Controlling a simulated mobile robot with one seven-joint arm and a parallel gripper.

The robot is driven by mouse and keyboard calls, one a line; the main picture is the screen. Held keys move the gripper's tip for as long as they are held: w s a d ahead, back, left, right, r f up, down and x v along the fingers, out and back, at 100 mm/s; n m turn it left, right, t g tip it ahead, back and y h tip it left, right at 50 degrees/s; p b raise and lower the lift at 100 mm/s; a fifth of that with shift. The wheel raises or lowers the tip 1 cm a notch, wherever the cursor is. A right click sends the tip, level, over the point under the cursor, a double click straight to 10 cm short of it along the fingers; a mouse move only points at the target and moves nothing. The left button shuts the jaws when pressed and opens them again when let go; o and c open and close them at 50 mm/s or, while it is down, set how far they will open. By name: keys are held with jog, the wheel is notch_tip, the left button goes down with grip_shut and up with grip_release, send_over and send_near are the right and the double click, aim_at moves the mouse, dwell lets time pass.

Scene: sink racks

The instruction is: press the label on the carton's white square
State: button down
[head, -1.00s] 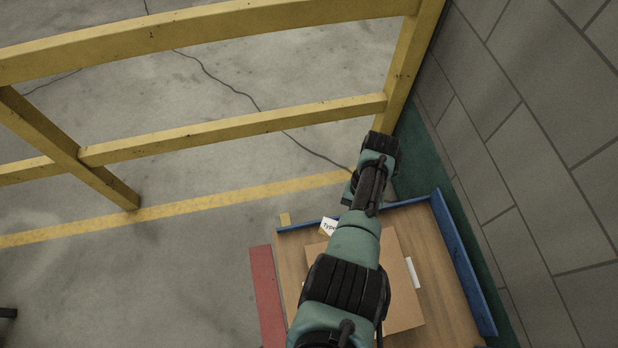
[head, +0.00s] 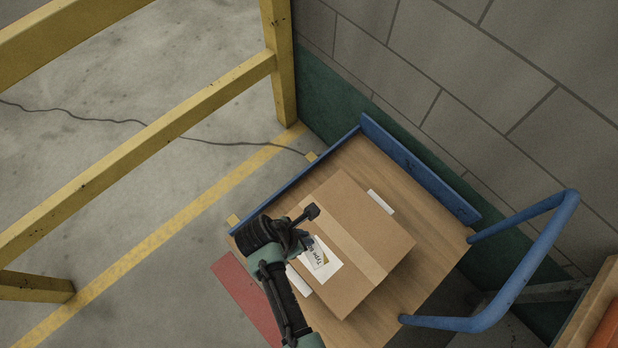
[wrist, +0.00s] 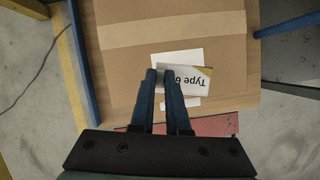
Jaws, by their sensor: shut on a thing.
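The brown carton (head: 352,225) sits on a wooden-topped cart and has a pale tape band across its top. Its white square (wrist: 172,56) is on the top and is partly covered by the label. The label (wrist: 194,77) is a white card reading "Type" with an ochre corner; it also shows in the head view (head: 320,263). My gripper (wrist: 163,75) is shut on the label's edge and holds it over the square, overhanging it to the right in the wrist view. Whether the label touches the carton cannot be told.
The cart deck (head: 425,255) has a blue raised edge (head: 415,165) and a blue handle (head: 535,260) at right. A grey block wall (head: 480,90) stands behind. A yellow railing (head: 150,130) is at left. White strips (head: 380,201) lie at the carton's sides.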

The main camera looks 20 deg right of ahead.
jog(key=shift+s+d+f+n+t+b, duration=0.15)
jog(key=shift+s+n+t+b, duration=0.15)
jog(key=shift+n, duration=0.3)
jog(key=shift+s+d+f+n+t+b, duration=0.1)
jog(key=shift+s+d+n+t+b, duration=0.15)
jog(key=shift+n, duration=0.35)
notch_tip(320, 180, down, 8)
jog(key=b, duration=0.9)
jog(key=shift+a+r, duration=0.1)
jog(key=shift+f, duration=0.5)
jog(key=c, duration=0.8)
grip_release()
jog(key=shift+c, duration=0.2)
jog(key=shift+r, duration=0.1)
